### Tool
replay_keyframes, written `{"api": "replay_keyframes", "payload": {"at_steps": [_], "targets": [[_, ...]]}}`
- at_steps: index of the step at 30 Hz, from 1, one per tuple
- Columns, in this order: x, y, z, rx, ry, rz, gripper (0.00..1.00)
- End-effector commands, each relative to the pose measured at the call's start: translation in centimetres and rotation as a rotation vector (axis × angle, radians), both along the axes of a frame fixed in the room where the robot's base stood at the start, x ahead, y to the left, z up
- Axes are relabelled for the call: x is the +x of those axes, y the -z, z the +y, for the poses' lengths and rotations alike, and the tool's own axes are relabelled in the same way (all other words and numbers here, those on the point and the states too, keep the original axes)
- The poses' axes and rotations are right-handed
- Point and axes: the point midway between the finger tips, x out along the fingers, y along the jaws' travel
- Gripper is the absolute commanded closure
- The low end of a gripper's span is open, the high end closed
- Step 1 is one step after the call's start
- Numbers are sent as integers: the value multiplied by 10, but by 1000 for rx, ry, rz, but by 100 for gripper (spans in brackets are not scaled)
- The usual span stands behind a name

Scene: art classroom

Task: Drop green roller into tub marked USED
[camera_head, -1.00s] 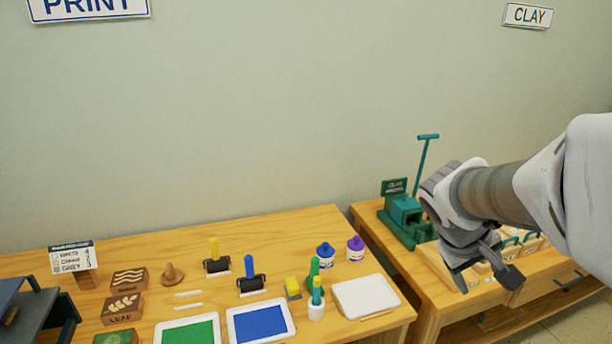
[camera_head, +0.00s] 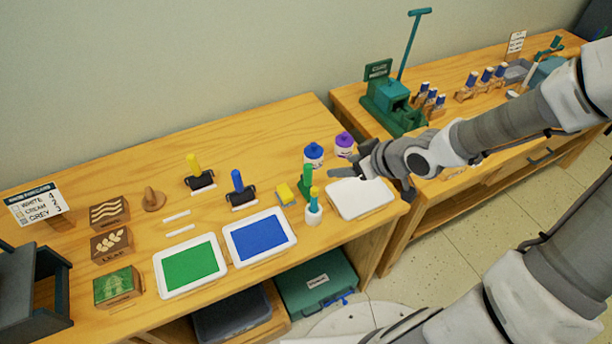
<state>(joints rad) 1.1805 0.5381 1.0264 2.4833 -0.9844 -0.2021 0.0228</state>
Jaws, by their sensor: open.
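My gripper (camera_head: 370,182) is open and empty, right of the green handle and above the white tray. It does not touch the handle. A teal tub (camera_head: 318,287) with a small white label sits under the table; I cannot read the label. No tub legibly marked USED shows.
Blue (camera_head: 313,155) and purple (camera_head: 344,144) bottles are behind. Green and blue ink trays lie in front. A dark bin (camera_head: 232,318) is below.

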Motion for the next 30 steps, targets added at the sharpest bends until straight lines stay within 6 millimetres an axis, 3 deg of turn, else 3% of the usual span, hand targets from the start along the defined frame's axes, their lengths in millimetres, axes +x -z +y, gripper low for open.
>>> {"api": "replay_keyframes", "payload": {"at_steps": [4, 22, 30], "targets": [[5, 6, 7, 14, -7, -11, 34], [53, 71, 44, 11, -6, -9, 34], [67, 85, 55, 12, -4, -8, 34]]}}
